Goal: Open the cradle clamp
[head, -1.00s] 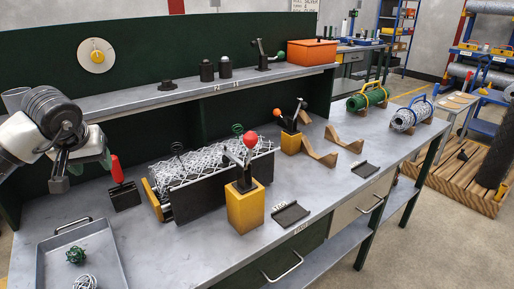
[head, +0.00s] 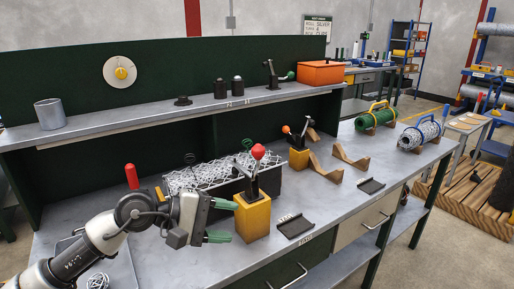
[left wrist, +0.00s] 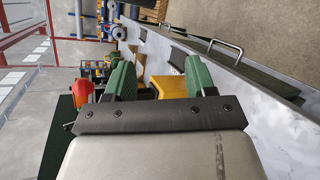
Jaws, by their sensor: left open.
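The cradle clamp has a lever with a red ball knob (head: 258,151) on a yellow block (head: 253,216) at the bench's front. The lever stands upright, slightly tilted. Behind it, silver wire mesh (head: 203,175) lies in a dark cradle (head: 268,184), partly hidden by my arm. My left gripper (head: 221,220) is open and empty, its green fingers pointing right, just left of the yellow block. My right gripper is not in view.
A second yellow block (head: 298,158) with an orange-knobbed lever stands farther back. Wooden cradles (head: 350,156) and small black trays (head: 296,227) lie to the right. A red-handled tool (head: 132,176) stands behind my left arm. A shelf (head: 160,126) runs along the back.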

